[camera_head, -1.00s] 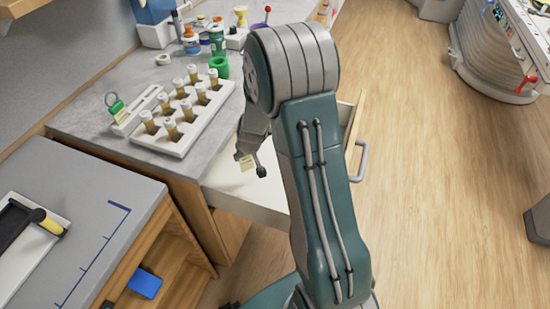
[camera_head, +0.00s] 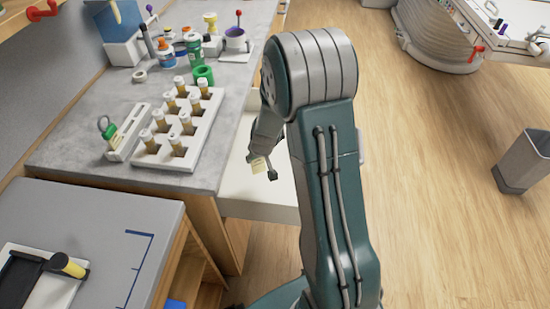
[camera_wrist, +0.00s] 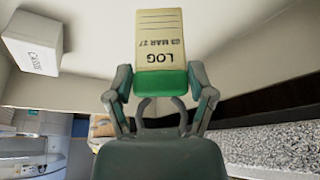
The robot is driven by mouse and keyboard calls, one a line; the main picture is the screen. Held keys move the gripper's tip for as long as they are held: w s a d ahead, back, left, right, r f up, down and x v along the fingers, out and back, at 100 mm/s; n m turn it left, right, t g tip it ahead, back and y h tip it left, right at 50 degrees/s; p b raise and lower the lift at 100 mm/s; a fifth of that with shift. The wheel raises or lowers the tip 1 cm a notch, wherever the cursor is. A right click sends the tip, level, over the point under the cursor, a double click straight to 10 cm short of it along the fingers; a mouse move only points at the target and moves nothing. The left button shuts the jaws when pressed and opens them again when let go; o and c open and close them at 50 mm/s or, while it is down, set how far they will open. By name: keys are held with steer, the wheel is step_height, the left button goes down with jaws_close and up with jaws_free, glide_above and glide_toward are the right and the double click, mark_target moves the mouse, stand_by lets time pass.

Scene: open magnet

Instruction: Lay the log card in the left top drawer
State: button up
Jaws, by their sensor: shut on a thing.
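My gripper (camera_head: 263,167) is shut on the log card (camera_head: 258,165). In the wrist view the log card (camera_wrist: 158,45) is cream with dark print reading LOG and a date, and a green band at the end between my fingers (camera_wrist: 160,84). The white drawer (camera_head: 250,196) is pulled out below the grey counter. In the head view the card hangs over the open drawer; I cannot tell its exact height above the drawer floor. My arm hides the drawer's right part.
A white box with lettering (camera_wrist: 33,45) shows at the upper left of the wrist view. A grey bench (camera_head: 95,215) is at lower left.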

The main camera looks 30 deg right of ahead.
steer(key=shift+s+a+r+m, duration=0.15)
steer(key=shift+s+a+r, duration=0.1)
steer(key=shift+a, duration=0.15)
steer(key=shift+s+a+r+m, duration=0.15)
steer(key=shift+s+a, duration=0.05)
steer(key=shift+a, duration=0.15)
steer(key=shift+s+d+r+t, duration=0.1)
steer(key=shift+s+r+t, duration=0.1)
steer(key=shift+r+t, duration=0.1)
steer(key=s+d+r+m+h, duration=0.4)
steer(key=s+d+m, duration=0.15)
steer(key=s, duration=0.55)
steer(key=shift+m+t, duration=0.3)
steer(key=shift+m, duration=0.05)
steer(key=shift+w+d+f, duration=0.45)
steer(key=shift+w+f, duration=1.65)
steer(key=shift+w, duration=0.2)
steer(key=shift+w+d+f, duration=0.5)
steer(key=shift+w+f, duration=1.6)
steer(key=shift+w, duration=0.25)
steer(key=shift+w+d+f, duration=0.45)
steer(key=shift+w+f, duration=1.65)
steer(key=shift+w, duration=0.2)
steer(key=shift+f, duration=0.1)
